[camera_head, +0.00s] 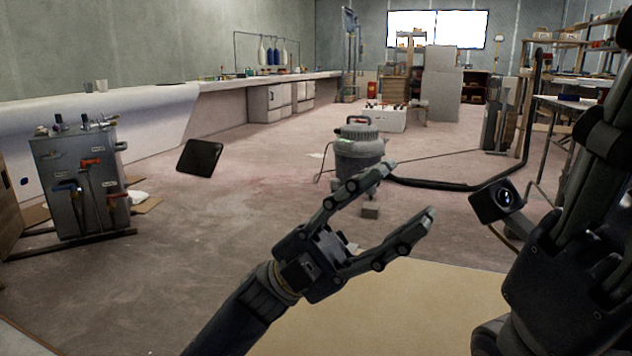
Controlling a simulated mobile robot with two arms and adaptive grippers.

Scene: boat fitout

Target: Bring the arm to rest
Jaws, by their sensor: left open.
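My left gripper (411,189) reaches in from the bottom centre and points up and to the right. Its two dark fingers are spread apart and nothing is between them. It is over the floor, with a grey drum-shaped machine (359,151) behind it in the picture. Dark parts of my right arm (575,255) fill the right edge, close to the view, with a small square camera (497,200) on their left side. The right fingertips cannot be made out.
A tan board (385,312) lies below the left gripper. A grey metal cabinet with valves (80,177) stands at left. A black hose (440,186) curves across the floor. A shelf table (572,103) is at right. The floor at centre left is mostly clear.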

